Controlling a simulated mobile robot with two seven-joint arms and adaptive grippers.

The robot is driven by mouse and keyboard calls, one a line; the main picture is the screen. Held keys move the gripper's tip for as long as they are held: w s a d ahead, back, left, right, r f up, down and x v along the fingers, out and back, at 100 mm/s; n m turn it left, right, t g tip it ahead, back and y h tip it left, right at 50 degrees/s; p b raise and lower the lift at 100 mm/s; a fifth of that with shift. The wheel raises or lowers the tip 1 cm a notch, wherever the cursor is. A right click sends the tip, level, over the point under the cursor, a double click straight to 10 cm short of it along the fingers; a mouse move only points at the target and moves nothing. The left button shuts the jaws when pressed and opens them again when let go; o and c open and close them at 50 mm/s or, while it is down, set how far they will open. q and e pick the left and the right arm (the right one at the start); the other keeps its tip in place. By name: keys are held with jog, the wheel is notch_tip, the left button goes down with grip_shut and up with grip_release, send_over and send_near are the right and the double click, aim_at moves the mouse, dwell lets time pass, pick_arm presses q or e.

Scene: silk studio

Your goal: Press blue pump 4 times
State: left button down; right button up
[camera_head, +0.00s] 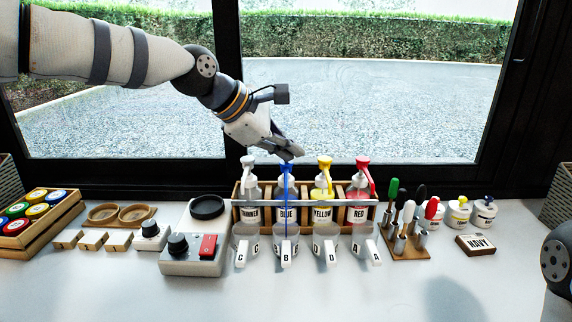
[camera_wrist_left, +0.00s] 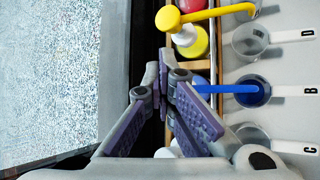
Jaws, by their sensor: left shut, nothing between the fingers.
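The blue pump (camera_head: 286,180) stands in the wooden rack, on the bottle labelled BLUE (camera_head: 286,214), between THINNER and YELLOW. My left gripper (camera_head: 293,155) is shut and empty, fingertips pointing down right at the blue pump's head; I cannot tell whether they press on it. In the left wrist view the gripper's fingers (camera_wrist_left: 168,75) hide most of the pump head, and the blue spout (camera_wrist_left: 228,88) reaches over cup B (camera_wrist_left: 254,95), which looks blue inside. In the head view a thin blue line runs from the pump down toward cup B (camera_head: 286,245). My right gripper is out of view.
The white THINNER pump (camera_head: 248,166), yellow pump (camera_head: 324,166) and red pump (camera_head: 364,176) stand beside the blue one. Cups C (camera_head: 243,246), D (camera_head: 326,240) and A (camera_head: 368,240) line the rack's front. A scale (camera_head: 195,255) sits left, a tool stand (camera_head: 404,249) right. The front counter is clear.

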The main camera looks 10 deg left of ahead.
aim_at(288, 163)
pick_arm(q)
jog(key=shift+f, duration=0.25)
jog(key=shift+r, duration=1.4)
notch_tip(288, 163, up, 6)
dwell(1.4)
